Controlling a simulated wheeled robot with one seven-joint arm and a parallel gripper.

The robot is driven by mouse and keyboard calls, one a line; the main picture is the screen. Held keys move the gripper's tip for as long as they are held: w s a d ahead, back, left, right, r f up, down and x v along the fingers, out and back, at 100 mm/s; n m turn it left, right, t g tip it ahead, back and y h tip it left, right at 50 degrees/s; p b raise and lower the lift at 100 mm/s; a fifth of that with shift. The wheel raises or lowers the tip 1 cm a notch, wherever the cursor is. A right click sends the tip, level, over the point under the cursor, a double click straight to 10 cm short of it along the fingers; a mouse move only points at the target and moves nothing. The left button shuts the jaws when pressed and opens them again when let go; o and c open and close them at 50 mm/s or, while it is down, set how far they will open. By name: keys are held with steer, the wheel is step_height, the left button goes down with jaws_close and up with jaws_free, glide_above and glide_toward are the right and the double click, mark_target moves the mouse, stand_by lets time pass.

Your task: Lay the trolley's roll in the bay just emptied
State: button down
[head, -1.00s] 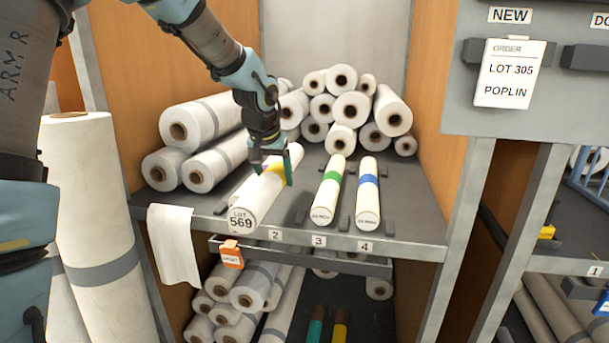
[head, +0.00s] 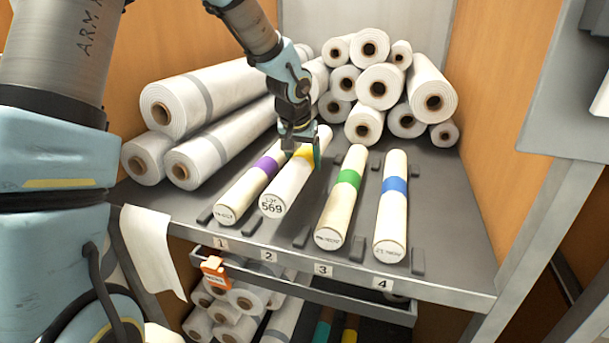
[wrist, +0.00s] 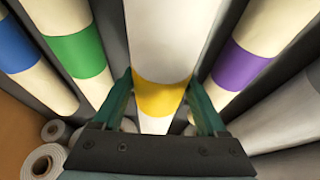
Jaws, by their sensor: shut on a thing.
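The white roll with a yellow band and a "LOT 569" end label (head: 272,205) is in my gripper (head: 303,156). My gripper is shut around its yellow band; the wrist view shows a finger on each side of the band (wrist: 160,97). The roll lies lengthwise over bay 2, behind the number 2 plate (head: 269,256). It is between the purple-banded roll (head: 240,195) in bay 1 and the green-banded roll (head: 341,205) in bay 3. I cannot tell whether it rests on the shelf or hangs just above it. No trolley is recognisable in view.
The blue-banded roll (head: 392,210) lies in bay 4. Small dark blocks (head: 302,237) stand between the bays. Large rolls (head: 215,100) lie at the left and a stack (head: 377,90) stands behind. A white sheet (head: 150,245) hangs over the front edge.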

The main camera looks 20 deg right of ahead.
mark_target(303, 188)
steer(key=shift+f, duration=2.4)
jaws_free()
steer(key=v, duration=1.2)
